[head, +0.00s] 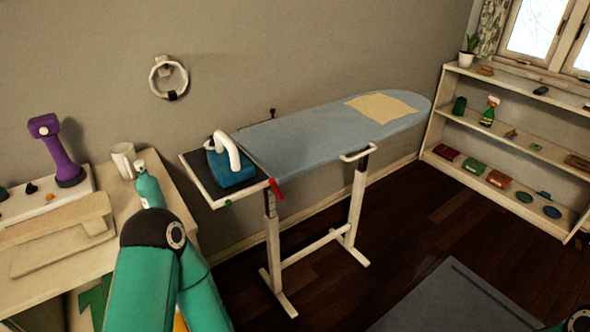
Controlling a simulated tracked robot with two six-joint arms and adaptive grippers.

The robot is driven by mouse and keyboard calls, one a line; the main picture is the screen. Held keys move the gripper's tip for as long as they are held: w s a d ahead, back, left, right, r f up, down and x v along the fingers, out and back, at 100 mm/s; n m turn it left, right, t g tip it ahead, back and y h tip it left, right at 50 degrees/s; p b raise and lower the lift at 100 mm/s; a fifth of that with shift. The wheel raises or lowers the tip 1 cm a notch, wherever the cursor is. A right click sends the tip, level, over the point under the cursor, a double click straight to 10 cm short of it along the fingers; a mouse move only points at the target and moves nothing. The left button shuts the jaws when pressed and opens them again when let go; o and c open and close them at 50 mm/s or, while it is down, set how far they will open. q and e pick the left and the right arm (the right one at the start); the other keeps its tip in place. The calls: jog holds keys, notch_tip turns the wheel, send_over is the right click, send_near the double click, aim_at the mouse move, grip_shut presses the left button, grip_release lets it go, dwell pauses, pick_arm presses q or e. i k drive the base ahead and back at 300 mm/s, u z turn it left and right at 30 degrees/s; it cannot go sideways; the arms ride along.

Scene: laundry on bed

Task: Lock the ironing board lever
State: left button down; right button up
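The ironing board (310,130) stands against the wall with a blue-grey cover on a white metal frame. A red lever-like piece (276,189) hangs at its near left end, just right of the iron rest (198,181). A pale loop handle (357,153) sticks out from its front edge. I cannot tell from here which of these locks or whether it is locked. A green and black link of my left arm rises at the lower left, apart from the board. Neither of my grippers shows.
A blue and white iron (228,165) stands on the rest. A yellow cloth (383,106) lies on the board. A cluttered side table (95,262) is at the left, shelves (515,145) at the right. Dark wooden floor (400,235) is open in front; a grey mat (455,300) lies there.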

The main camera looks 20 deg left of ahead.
aim_at(275, 189)
jog(key=i, duration=0.85)
jog(key=u, duration=0.05)
